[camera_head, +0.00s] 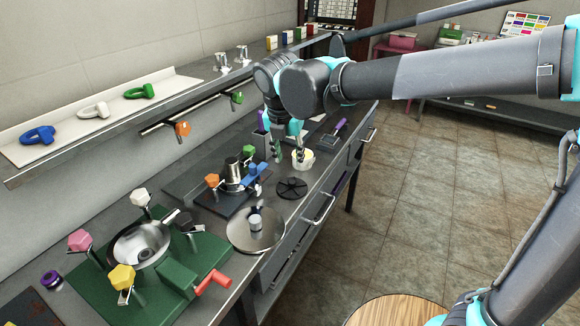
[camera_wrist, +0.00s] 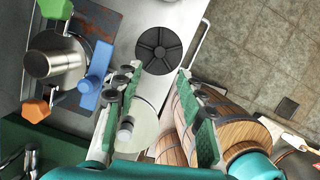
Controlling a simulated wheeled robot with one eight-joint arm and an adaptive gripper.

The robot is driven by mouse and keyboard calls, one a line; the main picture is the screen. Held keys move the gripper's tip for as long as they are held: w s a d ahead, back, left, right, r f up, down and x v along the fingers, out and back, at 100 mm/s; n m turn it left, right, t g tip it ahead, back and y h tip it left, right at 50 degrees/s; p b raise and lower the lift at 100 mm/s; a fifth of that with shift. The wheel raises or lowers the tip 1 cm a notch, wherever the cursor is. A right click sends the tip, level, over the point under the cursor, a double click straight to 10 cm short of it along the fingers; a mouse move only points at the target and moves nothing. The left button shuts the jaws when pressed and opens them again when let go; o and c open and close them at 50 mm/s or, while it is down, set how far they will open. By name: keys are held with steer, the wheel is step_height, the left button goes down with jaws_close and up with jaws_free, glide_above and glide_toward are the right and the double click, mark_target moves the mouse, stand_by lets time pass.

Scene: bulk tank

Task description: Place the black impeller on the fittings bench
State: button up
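The black impeller (camera_head: 292,188) is a flat dark disc with spokes. It lies flat on the steel bench (camera_head: 318,178) near its front edge, and it shows whole in the wrist view (camera_wrist: 159,50). My gripper (camera_head: 289,152) hangs over the bench, farther along it than the impeller in the head view. In the wrist view my gripper's green-padded fingers (camera_wrist: 158,76) are spread wide with nothing between them, and the impeller shows just beyond the fingertips. I cannot tell from the views which surface is named the fittings bench.
A white tub (camera_head: 302,159) stands close to my gripper. A round metal plate (camera_head: 240,235) with a small cylinder, a metal pot (camera_head: 232,170) and a green fixture (camera_head: 85,290) share the bench. Wooden barrels (camera_wrist: 235,125) stand beside it. Another bench (camera_head: 485,112) is at the back right.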

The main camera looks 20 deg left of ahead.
steer(key=shift+s+r, duration=0.2)
steer(key=shift+r, duration=0.45)
steer(key=shift+d, duration=0.1)
steer(key=w+d+f+m, duration=0.3)
steer(key=d+m, duration=0.3)
steer(key=d, duration=0.2)
steer(key=w+d+f+m, duration=0.3)
steer(key=d+m, duration=0.2)
steer(key=d, duration=0.3)
steer(key=w+d+f+m, duration=0.2)
steer(key=w+d+m, duration=0.2)
steer(key=d+m, duration=0.3)
steer(key=s+d+f+m, duration=0.3)
steer(key=d+m, duration=0.3)
steer(key=d, duration=0.2)
steer(key=s+d+f+m, duration=0.2)
steer(key=d+f+m, duration=0.2)
steer(key=d+m, duration=0.2)
steer(key=s+d+f+m+t, duration=0.1)
steer(key=s+d+f+m, duration=0.2)
steer(key=d+m, duration=0.4)
steer(key=d+f, duration=0.1)
steer(key=d, duration=0.1)
steer(key=shift+s+d, duration=0.35)
